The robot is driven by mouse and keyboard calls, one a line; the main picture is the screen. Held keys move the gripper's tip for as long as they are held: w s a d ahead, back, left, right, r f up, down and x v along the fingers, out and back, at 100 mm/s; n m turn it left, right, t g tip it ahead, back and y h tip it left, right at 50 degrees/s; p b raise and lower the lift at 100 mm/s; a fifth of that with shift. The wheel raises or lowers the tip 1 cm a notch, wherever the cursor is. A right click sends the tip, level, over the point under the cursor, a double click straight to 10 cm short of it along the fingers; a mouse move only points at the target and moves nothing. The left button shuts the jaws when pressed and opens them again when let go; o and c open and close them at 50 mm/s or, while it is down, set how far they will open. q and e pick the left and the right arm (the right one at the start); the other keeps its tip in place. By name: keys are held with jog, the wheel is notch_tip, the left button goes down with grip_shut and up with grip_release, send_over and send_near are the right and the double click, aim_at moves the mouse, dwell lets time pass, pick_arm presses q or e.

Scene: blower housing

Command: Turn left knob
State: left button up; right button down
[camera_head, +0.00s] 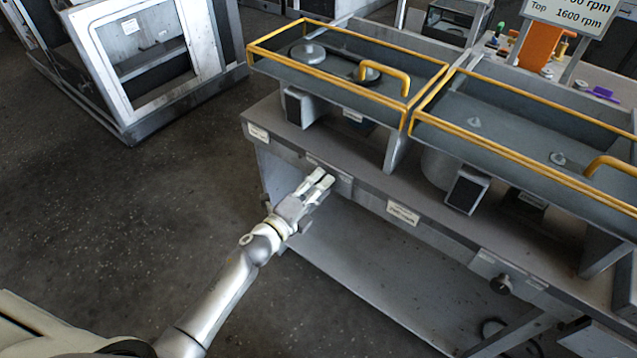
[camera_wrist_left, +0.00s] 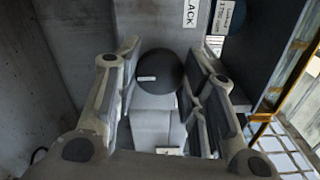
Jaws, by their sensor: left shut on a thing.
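The left knob is a dark round knob (camera_wrist_left: 161,70) with a small white mark, seen in the left wrist view between my two fingers. In the head view my left gripper (camera_head: 321,181) reaches the front panel below the left blower housing and hides this knob. The fingers (camera_wrist_left: 166,88) stand on either side of the knob, closed on it. A second black knob (camera_head: 501,285) sits on the front panel farther right, with no gripper near it. My right gripper is not in view.
The grey bench (camera_head: 408,188) carries two trays with yellow rails (camera_head: 345,32). White labels (camera_head: 403,212) are on its front edge. A lower shelf (camera_head: 370,275) lies beneath. A white-framed machine (camera_head: 150,65) stands at the back left. The floor on the left is clear.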

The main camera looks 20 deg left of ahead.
pick_arm(q)
jog(key=shift+n+p, duration=1)
jog(key=shift+n, duration=2.6)
jog(key=o, duration=1)
jog(key=shift+s, duration=0.1)
jog(key=v, duration=1.2)
